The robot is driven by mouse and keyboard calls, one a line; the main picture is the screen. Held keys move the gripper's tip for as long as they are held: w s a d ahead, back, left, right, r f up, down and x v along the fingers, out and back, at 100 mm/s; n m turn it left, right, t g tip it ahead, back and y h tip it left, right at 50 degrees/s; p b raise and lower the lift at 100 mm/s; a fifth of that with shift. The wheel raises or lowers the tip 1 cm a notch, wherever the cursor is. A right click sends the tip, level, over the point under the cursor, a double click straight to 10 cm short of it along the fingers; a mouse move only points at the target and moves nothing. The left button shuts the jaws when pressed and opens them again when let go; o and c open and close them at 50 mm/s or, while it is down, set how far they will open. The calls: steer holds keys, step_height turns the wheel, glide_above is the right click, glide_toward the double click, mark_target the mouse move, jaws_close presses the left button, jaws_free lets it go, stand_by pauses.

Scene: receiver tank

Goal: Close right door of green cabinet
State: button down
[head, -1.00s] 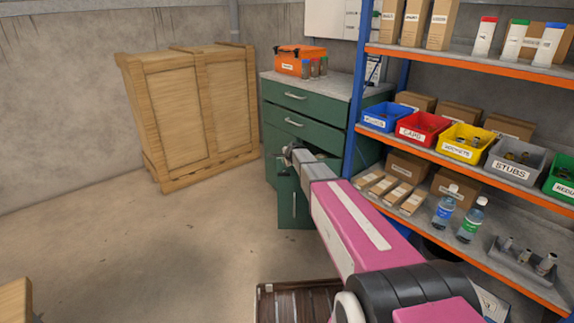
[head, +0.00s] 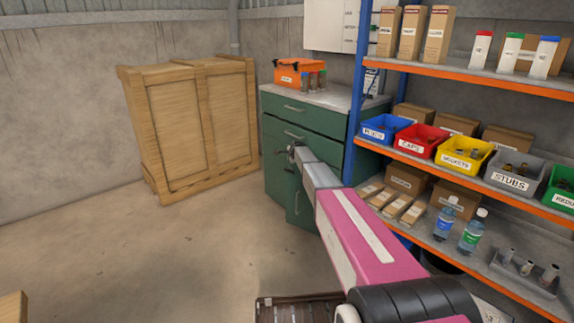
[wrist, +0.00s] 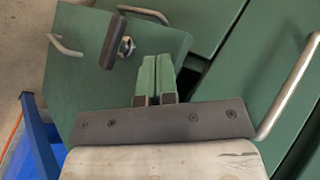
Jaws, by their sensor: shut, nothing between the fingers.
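The green cabinet (head: 278,150) stands against the back wall, with drawers above and doors below. Its right door (head: 301,208) stands ajar, swung out from the front, with a vertical metal handle on its face; my arm hides its upper part. In the wrist view a green panel (wrist: 85,105), which looks like this door, lies close on the left with a bent handle. My gripper (head: 292,152) is at the cabinet front above the door. In the wrist view my gripper (wrist: 156,62) is shut and empty, its fingertips over the panel's edge; contact cannot be told.
The blue and orange shelving (head: 470,150), with bins and bottles, stands close on the right of my arm. A wooden crate (head: 205,125) stands left of the cabinet. A dark slatted object (head: 298,308) lies low in front.

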steer(key=shift+w+d, duration=0.9)
steer(key=shift+w, duration=0.3)
steer(key=shift+w+d, duration=0.85)
steer(key=shift+w, duration=0.35)
